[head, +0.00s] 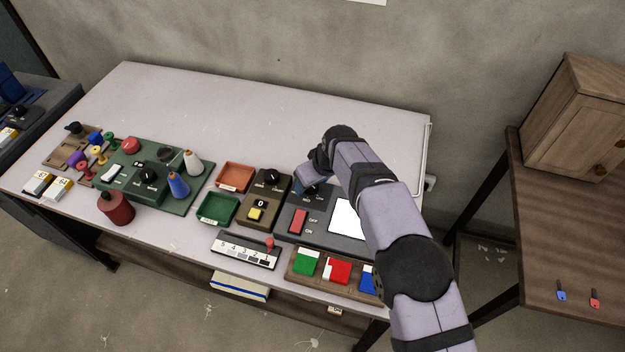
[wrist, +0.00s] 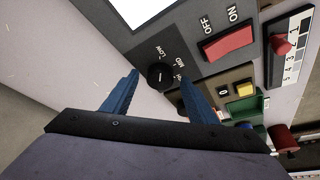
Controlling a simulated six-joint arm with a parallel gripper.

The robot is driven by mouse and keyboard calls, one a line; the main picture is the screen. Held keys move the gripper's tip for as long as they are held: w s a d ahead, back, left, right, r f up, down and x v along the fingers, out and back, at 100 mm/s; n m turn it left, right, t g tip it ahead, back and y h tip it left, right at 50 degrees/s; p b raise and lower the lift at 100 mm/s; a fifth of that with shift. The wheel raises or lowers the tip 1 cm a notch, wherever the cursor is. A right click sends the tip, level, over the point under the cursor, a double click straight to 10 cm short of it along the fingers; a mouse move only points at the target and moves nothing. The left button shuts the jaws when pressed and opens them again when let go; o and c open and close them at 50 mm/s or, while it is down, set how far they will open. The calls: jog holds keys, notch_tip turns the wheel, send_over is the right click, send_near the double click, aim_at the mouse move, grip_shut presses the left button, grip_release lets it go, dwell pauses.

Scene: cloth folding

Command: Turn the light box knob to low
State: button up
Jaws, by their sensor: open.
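The light box (head: 325,238) is a dark grey unit with a white lit panel (head: 346,216) and a red rocker switch (head: 298,220) marked OFF and ON. In the wrist view its round black knob (wrist: 160,76) has LOW and MID printed around it; a third label is partly hidden by the right finger. I cannot tell for sure which label the knob points to. My gripper (wrist: 159,80) is open, with one blue finger on each side of the knob; contact is not clear.
Left of the light box are a brown box (head: 262,206) with a yellow button, green (head: 218,209) and orange (head: 235,177) trays, and a green board with cones. A numbered slider (head: 246,250) and a coloured-block tray (head: 320,281) lie in front. The table's back is clear.

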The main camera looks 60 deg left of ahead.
jog(key=shift+a+f, duration=0.1)
jog(key=shift+f, duration=0.15)
jog(key=shift+c, duration=0.3)
jog(key=c, duration=1)
jog(key=shift+n, duration=0.3)
jog(key=shift+n+g+b, duration=0.3)
jog(key=shift+n+b, duration=0.2)
jog(key=o, duration=1.1)
jog(key=shift+c, duration=0.2)
